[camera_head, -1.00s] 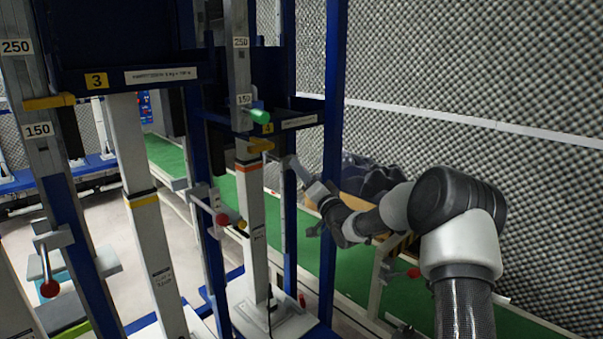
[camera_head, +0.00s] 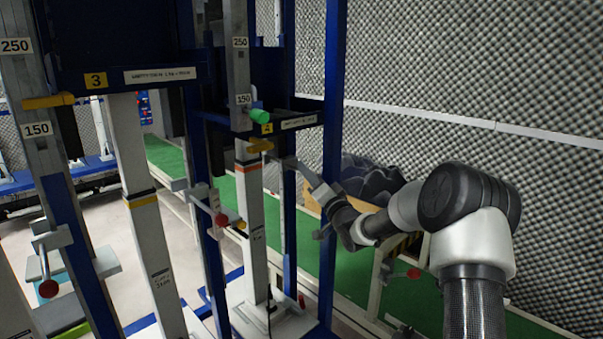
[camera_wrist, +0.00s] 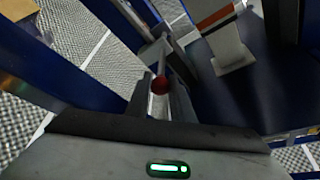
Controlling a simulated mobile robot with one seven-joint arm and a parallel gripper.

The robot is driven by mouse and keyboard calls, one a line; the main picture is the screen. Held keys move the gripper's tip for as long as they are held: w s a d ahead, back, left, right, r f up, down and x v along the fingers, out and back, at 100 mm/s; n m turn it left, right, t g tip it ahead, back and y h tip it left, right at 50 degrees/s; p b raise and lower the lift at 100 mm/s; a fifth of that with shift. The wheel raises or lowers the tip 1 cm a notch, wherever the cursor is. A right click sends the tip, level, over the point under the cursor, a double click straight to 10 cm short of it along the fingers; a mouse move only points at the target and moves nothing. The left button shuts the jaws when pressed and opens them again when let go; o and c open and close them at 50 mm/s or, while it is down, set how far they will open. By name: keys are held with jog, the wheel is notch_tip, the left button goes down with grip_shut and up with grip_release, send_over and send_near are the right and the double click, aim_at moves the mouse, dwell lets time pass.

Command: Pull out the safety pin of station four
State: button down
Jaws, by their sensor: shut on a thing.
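Station four's frame carries a yellow "4" label (camera_head: 267,128) below the dark blue box. In the wrist view my gripper (camera_wrist: 160,98) is shut on a red ball knob (camera_wrist: 160,84), which sits between the fingertips. I take this knob as the end of the safety pin. A thin rod runs from it toward a grey bracket (camera_wrist: 154,53). How deep the pin sits cannot be told. In the head view the held knob is hidden.
A red knob on a lever (camera_head: 221,219) is left of the column. A blue post (camera_head: 332,140) stands close by my gripper.

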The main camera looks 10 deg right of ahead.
jog(key=shift+s+d, duration=0.45)
jog(key=shift+s, duration=0.25)
jog(key=c, duration=1.5)
grip_release()
jog(key=shift+c, duration=0.2)
